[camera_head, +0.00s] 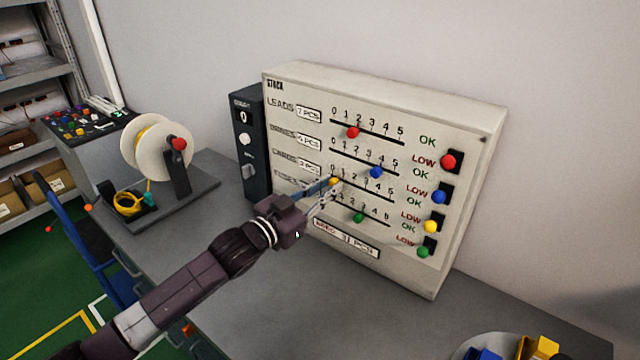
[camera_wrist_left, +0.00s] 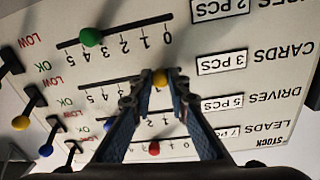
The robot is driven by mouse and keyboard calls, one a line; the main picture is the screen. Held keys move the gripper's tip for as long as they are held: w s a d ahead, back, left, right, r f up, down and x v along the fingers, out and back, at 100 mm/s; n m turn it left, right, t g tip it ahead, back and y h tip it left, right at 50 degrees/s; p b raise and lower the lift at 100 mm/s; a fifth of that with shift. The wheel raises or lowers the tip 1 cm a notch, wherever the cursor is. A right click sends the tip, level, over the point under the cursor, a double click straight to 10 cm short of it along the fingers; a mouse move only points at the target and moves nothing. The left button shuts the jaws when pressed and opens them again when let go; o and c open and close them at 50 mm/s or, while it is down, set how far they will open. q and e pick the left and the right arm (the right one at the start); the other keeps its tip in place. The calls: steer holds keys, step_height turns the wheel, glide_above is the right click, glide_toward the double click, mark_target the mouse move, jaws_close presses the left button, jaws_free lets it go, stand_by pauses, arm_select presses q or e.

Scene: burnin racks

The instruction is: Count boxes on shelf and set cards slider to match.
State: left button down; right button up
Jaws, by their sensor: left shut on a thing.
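The pale stock panel (camera_head: 400,90) stands upright at the back of the grey bench. Its cards slider has a yellow knob (camera_head: 334,181) near the 0 end of its slot; the row's label reads 3 PCS. My left gripper (camera_head: 328,187) is shut on this knob. The wrist view, upside down, shows the yellow knob (camera_wrist_left: 160,77) between the fingertips (camera_wrist_left: 160,82). The shelf (camera_head: 35,70) at far left is cut off by the picture edge; a few brown boxes (camera_head: 52,178) show on it. My right gripper is not in view.
Red (camera_head: 352,132), blue (camera_head: 376,172) and green (camera_head: 358,218) slider knobs lie close around the gripper. Coloured switches, including a yellow one (camera_head: 431,227), line the panel's right side. A spool (camera_head: 155,152) stands left; a round tray (camera_head: 508,345) sits front right.

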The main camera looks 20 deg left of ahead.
mark_target(366, 190)
arm_select(q)
steer(key=d, duration=0.2)
steer(key=s+d, duration=0.1)
steer(key=d, duration=0.1)
steer(key=s+d+p, duration=0.1)
steer(key=d, duration=0.1)
steer(key=shift+s+d, duration=0.25)
steer(key=shift+d, duration=0.15)
steer(key=c, duration=1.8)
jaws_free()
steer(key=shift+c, duration=0.2)
steer(key=shift+a, duration=0.1)
steer(key=v, duration=1.2)
steer(key=shift+s, duration=0.15)
